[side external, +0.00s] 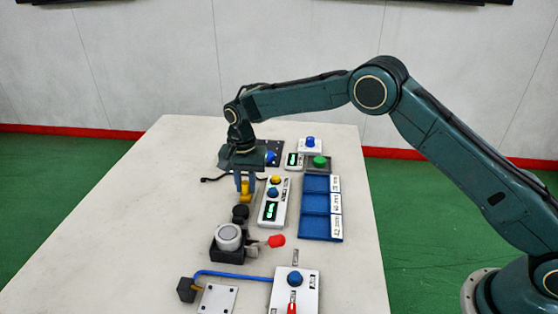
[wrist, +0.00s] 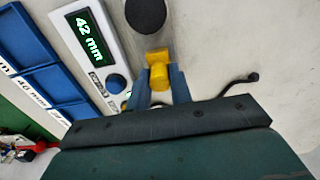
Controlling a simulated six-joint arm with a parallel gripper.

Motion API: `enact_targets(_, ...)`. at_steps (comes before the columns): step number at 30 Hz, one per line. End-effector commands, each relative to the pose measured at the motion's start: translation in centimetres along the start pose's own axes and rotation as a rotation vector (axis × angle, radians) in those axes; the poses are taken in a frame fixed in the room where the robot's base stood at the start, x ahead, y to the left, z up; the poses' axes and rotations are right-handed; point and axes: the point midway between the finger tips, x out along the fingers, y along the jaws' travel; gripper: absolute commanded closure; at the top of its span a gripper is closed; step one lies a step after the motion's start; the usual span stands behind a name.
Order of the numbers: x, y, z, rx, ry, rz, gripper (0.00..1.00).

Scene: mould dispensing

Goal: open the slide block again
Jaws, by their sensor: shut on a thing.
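My gripper (wrist: 158,84) is shut on a yellow block (wrist: 158,62), which sits between its two blue fingers in the wrist view. In the side external view my gripper (side external: 245,187) points down over the table, with the yellow block (side external: 245,196) low between the fingers. A round black piece (wrist: 146,14) lies just beyond the yellow block; it also shows in the side external view (side external: 240,212). I cannot tell whether the two touch. A white box with a lit display (wrist: 88,38) reading 42 mm stands beside them.
A black holder with a grey-white round part (side external: 229,235) and a red-tipped lever (side external: 275,241) stand nearer the camera. A blue tray (side external: 318,239) lies right of the display box. A black cable lies near my gripper. The table's left side is clear.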

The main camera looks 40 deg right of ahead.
Motion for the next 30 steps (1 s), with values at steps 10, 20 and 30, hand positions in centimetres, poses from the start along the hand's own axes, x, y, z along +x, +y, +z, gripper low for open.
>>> enact_targets(10, -0.1, 0.0, -0.5, 0.011, 0.007, -0.007, 0.57)
enact_targets(20, -0.4, 0.0, -0.4, 0.008, 0.006, -0.006, 0.57)
enact_targets(30, -3.8, 0.0, -0.4, 0.008, 0.007, -0.009, 0.57)
